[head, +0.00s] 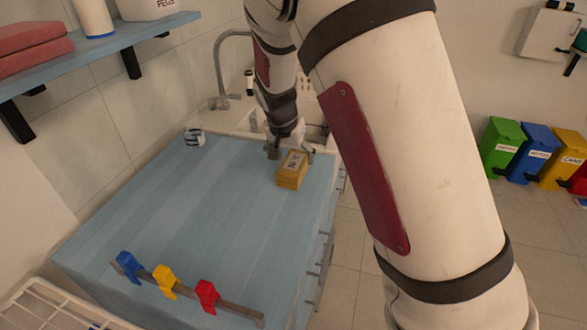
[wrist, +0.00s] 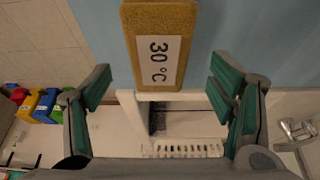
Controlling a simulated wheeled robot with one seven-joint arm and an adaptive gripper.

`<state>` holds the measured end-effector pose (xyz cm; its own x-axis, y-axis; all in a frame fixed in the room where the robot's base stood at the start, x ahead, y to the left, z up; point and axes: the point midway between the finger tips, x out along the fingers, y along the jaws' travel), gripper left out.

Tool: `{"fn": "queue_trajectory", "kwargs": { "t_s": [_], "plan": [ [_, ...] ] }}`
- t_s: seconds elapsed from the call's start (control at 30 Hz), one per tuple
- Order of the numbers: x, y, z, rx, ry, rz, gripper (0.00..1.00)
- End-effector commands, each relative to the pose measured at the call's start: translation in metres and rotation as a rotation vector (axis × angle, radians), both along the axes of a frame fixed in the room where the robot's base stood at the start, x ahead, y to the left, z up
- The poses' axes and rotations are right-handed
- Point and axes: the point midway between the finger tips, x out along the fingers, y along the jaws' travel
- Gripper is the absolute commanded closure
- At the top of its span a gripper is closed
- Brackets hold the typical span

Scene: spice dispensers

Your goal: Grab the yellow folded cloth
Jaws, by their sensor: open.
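The yellow folded cloth (head: 291,181) is a small block-shaped bundle with a white label, lying on the blue counter near its right edge. In the wrist view the cloth (wrist: 160,18) is at the top centre, and its label reads "30 °C". My gripper (head: 291,155) is open and empty, at the sink-side end of the cloth. In the wrist view my gripper (wrist: 161,88) has its two green-padded fingers spread wider than the cloth, one to each side below it. I see no contact with the cloth. The cloth's underside is hidden.
A sink with a grey faucet (head: 219,75) lies behind. A striped cup-like item (head: 194,137) stands at the counter's back left. A rack with blue, yellow and red clips (head: 164,280) is at the front. The counter's middle is clear. Coloured bins (head: 501,146) stand right.

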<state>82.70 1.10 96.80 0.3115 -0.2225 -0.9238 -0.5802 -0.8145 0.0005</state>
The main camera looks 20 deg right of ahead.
Motion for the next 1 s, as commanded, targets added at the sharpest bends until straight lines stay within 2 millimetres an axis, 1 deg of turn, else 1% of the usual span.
{"fn": "queue_trajectory", "kwargs": {
  "t_s": [0.17,0.3,0.4,0.53,0.73,0.77,0.8,0.87,0.9,1.0],
  "plan": [
    [0.003,-0.003,-0.013,0.000,0.002,0.001,0.23],
    [0.007,-0.007,-0.033,0.000,0.003,-0.001,0.23],
    [0.011,-0.010,-0.044,0.000,0.001,0.000,0.23],
    [0.014,-0.011,-0.051,0.001,0.001,0.000,0.23],
    [0.014,-0.011,-0.051,0.000,0.000,0.001,0.23],
    [0.014,-0.011,-0.051,0.000,0.000,0.001,0.26],
    [0.014,-0.011,-0.051,0.000,0.000,0.001,0.35],
    [0.014,-0.011,-0.051,0.000,0.000,0.001,0.48],
    [0.014,-0.011,-0.051,0.000,0.000,0.001,0.57],
    [0.014,-0.011,-0.051,0.000,0.000,0.001,0.77]
  ]
}}
